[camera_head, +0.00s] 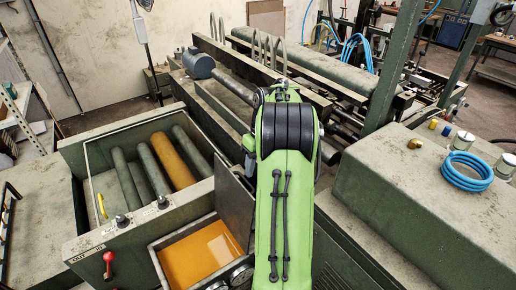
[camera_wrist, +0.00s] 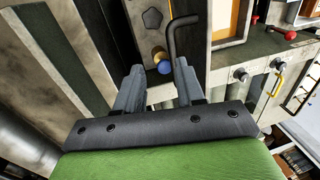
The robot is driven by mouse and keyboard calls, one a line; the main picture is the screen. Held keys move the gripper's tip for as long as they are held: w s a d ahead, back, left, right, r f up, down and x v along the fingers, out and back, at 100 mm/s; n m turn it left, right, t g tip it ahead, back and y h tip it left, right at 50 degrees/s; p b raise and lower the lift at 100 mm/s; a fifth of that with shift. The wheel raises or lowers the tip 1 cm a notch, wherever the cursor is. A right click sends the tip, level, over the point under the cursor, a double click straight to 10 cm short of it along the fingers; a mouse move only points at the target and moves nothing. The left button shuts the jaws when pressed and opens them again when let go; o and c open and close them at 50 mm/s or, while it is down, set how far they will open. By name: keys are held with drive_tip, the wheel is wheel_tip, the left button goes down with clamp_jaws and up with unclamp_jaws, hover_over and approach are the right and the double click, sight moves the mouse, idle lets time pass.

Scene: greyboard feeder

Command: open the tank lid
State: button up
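The tank (camera_head: 158,262) is an open-topped box holding orange liquid (camera_head: 205,252), partly hidden by my green arm at lower right. A dark flat panel, which looks like the tank lid (camera_head: 234,205), stands raised and tilted along the tank's right side. In the wrist view the orange liquid (camera_wrist: 237,18) shows at the top. A black bent handle (camera_wrist: 172,42) reaches down towards my gripper (camera_wrist: 160,88). My gripper's two fingers are apart, with nothing clearly between them. The handle's lower end is close to the right finger; I cannot tell if they touch.
A red-knobbed lever (camera_head: 108,262) stands left of the tank. Behind the tank is a trough with several rollers (camera_head: 173,160). Machine rails and a motor (camera_head: 198,62) lie beyond my arm. A green cabinet with a blue hose coil (camera_head: 467,171) stands at right.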

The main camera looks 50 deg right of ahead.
wheel_tip(320, 180, up, 9)
drive_tip(key=d, duration=0.1)
drive_tip(key=shift+s+d, duration=0.15)
drive_tip(key=shift+s, duration=0.05)
drive_tip(key=shift+r, duration=0.1)
drive_tip(key=a+r+n+t+h+b, duration=0.15)
drive_tip(key=a+b, duration=0.35)
drive_tip(key=a, duration=1.8)
drive_tip(key=s+a+f+n+t+b, duration=0.1)
drive_tip(key=s+a+f+b, duration=0.1)
drive_tip(key=s+a+f, duration=0.2)
drive_tip(key=s+a+f+t+b, duration=0.1)
drive_tip(key=s+a+f+t, duration=0.1)
drive_tip(key=s+a+f, duration=0.3)
drive_tip(key=s, duration=0.4)
drive_tip(key=shift+s+n+h+b, duration=0.15)
drive_tip(key=shift+n+h+b, duration=0.2)
drive_tip(key=shift+b, duration=0.05)
